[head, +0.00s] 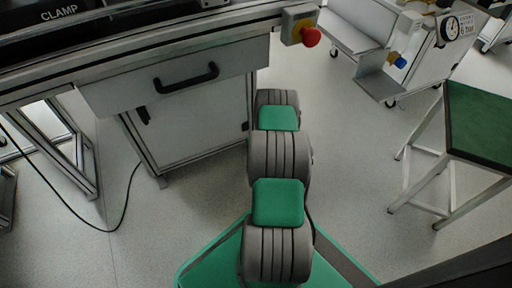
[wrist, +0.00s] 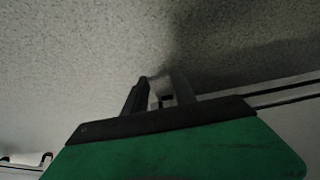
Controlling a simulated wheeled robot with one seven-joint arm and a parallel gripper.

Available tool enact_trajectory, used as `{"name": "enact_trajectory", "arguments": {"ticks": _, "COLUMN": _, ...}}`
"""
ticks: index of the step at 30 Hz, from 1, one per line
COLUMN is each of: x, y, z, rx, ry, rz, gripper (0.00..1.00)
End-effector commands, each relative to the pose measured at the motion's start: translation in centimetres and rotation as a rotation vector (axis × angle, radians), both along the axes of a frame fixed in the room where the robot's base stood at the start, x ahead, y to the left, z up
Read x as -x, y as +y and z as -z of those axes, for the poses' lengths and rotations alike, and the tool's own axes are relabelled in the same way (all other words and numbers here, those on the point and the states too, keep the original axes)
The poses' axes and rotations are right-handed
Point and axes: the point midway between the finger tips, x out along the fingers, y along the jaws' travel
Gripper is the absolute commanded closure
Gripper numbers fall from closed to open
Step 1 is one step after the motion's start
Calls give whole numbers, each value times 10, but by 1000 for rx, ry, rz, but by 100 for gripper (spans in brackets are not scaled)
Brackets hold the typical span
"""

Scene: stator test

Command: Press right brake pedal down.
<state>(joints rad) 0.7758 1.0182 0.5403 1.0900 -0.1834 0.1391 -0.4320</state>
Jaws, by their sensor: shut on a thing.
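My gripper (wrist: 163,88) shows in the wrist view, with a dark finger on the left and a paler one on the right, close together. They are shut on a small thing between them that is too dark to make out. A pale speckled surface lies beyond the fingers. I cannot pick out the right brake pedal in either view. In the head view my arm reaches away toward the bench, and my gripper is hidden there.
A green-topped table (head: 485,125) stands at right. A cart (head: 430,60) stands behind. Grey floor (head: 350,170) between them is clear.

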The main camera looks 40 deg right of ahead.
Motion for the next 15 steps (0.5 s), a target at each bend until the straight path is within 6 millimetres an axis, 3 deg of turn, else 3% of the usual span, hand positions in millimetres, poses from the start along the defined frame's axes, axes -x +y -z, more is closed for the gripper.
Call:
{"name": "enact_trajectory", "arguments": {"ticks": 5, "x": 4, "y": 1, "z": 7, "rx": 19, "ry": -72, "rz": 0, "gripper": 100}}
{"name": "enact_trajectory", "arguments": {"ticks": 15, "x": 8, "y": 2, "z": 30, "rx": 118, "ry": -407, "rz": 1, "gripper": 100}}
